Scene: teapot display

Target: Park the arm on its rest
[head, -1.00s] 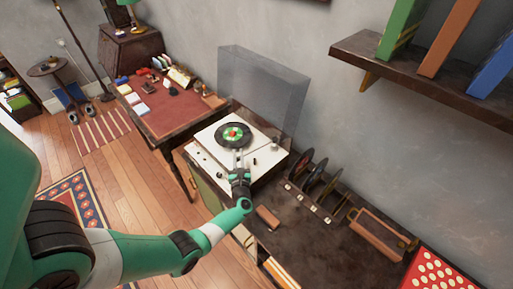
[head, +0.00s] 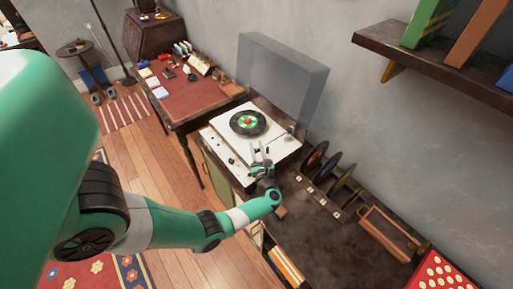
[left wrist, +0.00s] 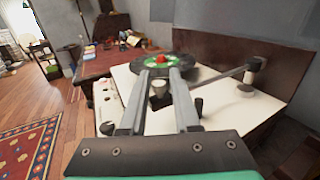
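The white record player (head: 226,145) stands on the dark cabinet, with a black record with a green label (head: 248,123) on its platter. The tonearm (left wrist: 222,77) shows in the left wrist view, running left from its pivot post (left wrist: 255,68) at the right. Its far end is hidden behind a finger, so I cannot tell if it lies on its rest. My left gripper (head: 261,147) is over the deck's front edge. My right gripper is not in view.
A clear upright lid (head: 282,80) stands behind the player. Records in a rack (head: 328,170), a brown box (head: 388,235) and a red dotted panel (head: 440,272) are to the right. A red-topped desk (head: 190,93) stands left. A shelf (head: 430,55) overhangs at upper right.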

